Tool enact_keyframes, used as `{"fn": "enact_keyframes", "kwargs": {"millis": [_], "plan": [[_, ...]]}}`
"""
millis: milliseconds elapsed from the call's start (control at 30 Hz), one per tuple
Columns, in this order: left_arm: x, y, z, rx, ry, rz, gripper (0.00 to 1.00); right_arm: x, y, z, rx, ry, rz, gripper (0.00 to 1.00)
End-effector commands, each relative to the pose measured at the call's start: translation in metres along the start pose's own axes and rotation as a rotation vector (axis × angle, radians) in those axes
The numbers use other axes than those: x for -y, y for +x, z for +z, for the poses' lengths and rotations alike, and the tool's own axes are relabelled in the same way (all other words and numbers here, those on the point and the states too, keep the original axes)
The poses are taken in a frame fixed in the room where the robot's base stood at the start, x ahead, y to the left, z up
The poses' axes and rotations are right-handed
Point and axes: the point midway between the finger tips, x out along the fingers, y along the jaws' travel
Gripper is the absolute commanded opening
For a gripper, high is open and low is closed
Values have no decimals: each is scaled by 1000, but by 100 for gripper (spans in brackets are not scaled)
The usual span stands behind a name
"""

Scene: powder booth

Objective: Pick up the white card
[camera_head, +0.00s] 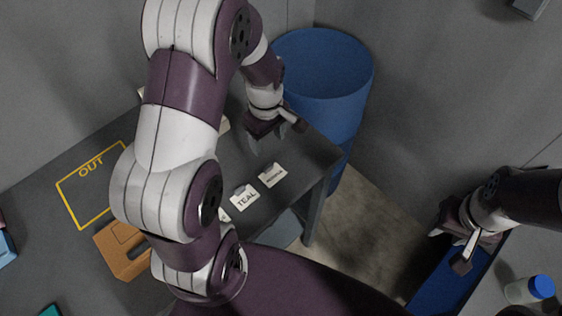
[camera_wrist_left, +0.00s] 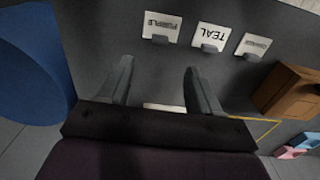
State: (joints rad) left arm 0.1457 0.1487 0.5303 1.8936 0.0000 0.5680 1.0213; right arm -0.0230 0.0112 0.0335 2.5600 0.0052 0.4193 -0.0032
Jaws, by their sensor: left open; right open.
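Several small white cards in dark clips stand on the grey table. One reads TEAL (camera_head: 243,199) and one appears to read PURPLE (camera_head: 272,176); a third beside TEAL is mostly hidden by my arm in the head view. In the left wrist view the PURPLE card (camera_wrist_left: 162,28), the TEAL card (camera_wrist_left: 211,37) and the third card (camera_wrist_left: 253,45), its word unclear, form a row beyond the fingertips. Another white piece (camera_wrist_left: 165,107) shows partly behind the gripper body. My left gripper (camera_head: 276,138) is open and empty over the table. My right gripper (camera_head: 450,250) is open, away at right.
A blue barrel (camera_head: 322,75) stands beyond the table's end. An orange-brown block (camera_head: 118,250) lies near a yellow OUT outline (camera_head: 68,188). A blue bin (camera_head: 432,292) is below my right gripper, with a blue-capped jar (camera_head: 528,290) nearby. Table between left gripper and cards is clear.

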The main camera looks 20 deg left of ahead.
Motion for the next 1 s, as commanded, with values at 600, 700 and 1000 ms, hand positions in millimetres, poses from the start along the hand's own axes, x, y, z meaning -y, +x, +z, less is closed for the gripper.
{"fn": "enact_keyframes", "kwargs": {"millis": [600, 700, 1000], "plan": [[-4, 106, 0, 3, -12, -5, 64, 0, -29, -4, -1, 0, 0, 43], [-4, 120, -1, 1, -12, -2, 64, 0, -29, -4, -1, 0, 0, 43], [-4, 125, -1, 0, -12, -1, 48, 0, -28, -3, 0, 0, 0, 43]]}}
